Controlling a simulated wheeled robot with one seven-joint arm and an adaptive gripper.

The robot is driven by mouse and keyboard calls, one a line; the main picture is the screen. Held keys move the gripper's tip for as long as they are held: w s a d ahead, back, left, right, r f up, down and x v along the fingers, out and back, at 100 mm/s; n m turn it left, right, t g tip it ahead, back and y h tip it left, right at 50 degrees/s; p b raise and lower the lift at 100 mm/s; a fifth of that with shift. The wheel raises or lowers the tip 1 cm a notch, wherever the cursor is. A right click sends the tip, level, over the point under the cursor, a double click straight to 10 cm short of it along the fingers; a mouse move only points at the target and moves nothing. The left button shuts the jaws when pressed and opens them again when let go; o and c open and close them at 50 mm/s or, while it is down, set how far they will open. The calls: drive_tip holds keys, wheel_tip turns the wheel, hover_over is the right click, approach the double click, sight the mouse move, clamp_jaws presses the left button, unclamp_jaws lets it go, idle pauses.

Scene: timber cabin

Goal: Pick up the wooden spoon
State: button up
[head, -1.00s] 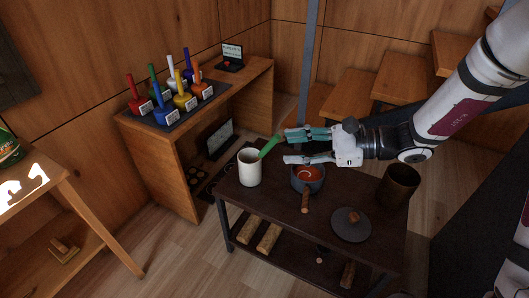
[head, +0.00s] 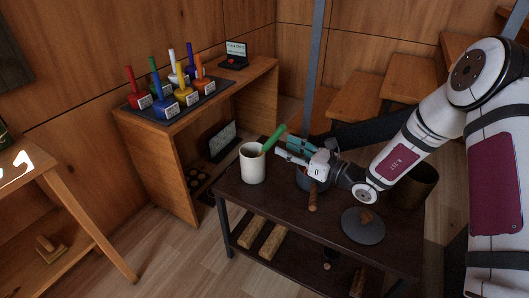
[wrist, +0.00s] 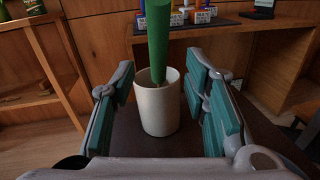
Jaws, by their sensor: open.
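A utensil with a thick green handle (head: 275,138) stands tilted in a white crock (head: 253,165) on the dark table. Its lower end is hidden in the crock, so I cannot tell whether it is a wooden spoon; no other spoon shows. My gripper (head: 284,148) is open and empty, just right of the handle in the head view. In the wrist view, the green handle (wrist: 159,42) rises upright in the picture between my spread teal-padded fingers, and the white crock (wrist: 159,108) shows beyond them.
A saucepan with a wooden handle (head: 313,196) sits partly under my gripper. A round lid (head: 363,226) and a dark brown pot (head: 418,186) are to the right on the table (head: 285,212).

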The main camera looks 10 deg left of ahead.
sight(272, 140)
drive_tip(key=shift+b+x, duration=1.1)
drive_tip(key=shift+x, duration=2.1)
drive_tip(key=shift+r, duration=0.15)
clamp_jaws()
